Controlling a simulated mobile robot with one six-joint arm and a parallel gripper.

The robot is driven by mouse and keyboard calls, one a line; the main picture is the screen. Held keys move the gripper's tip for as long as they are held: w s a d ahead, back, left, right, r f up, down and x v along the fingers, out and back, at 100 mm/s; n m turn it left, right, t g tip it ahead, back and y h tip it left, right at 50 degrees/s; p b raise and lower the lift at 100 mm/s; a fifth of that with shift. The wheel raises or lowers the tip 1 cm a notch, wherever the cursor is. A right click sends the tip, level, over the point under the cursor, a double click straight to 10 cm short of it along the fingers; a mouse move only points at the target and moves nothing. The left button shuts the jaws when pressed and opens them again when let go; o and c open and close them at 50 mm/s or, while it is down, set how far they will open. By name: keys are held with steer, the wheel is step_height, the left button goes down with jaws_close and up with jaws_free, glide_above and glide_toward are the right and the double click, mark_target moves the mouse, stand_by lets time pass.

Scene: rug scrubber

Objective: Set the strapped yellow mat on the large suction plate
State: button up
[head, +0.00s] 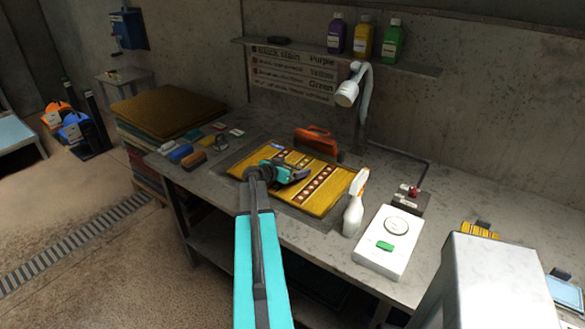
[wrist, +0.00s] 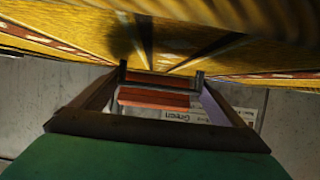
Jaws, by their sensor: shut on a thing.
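The yellow mat (head: 332,193), with patterned bands across it, is in the middle of the workbench in the head view. It lies on or just above the grey suction plate (head: 233,159), whose edge shows around it; I cannot tell if they touch. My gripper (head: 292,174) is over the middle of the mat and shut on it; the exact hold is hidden. In the wrist view the mat (wrist: 230,55) fills the top, and red-brown bars show between the fingers (wrist: 160,78).
A white spray bottle (head: 354,208) and a white box with a green button (head: 388,243) stand right of the mat. Several brushes (head: 194,159) are to the left, beside a stack of mats (head: 165,110). A lamp (head: 347,93) hangs behind.

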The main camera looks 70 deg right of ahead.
steer(key=o, duration=1.1)
steer(key=shift+a, duration=0.1)
steer(key=b+v, duration=0.4)
steer(key=v, duration=0.8)
steer(key=shift+b+v, duration=0.3)
steer(key=shift+v, duration=0.6)
steer(key=shift+f+b, duration=0.1)
steer(key=shift+b, duration=0.55)
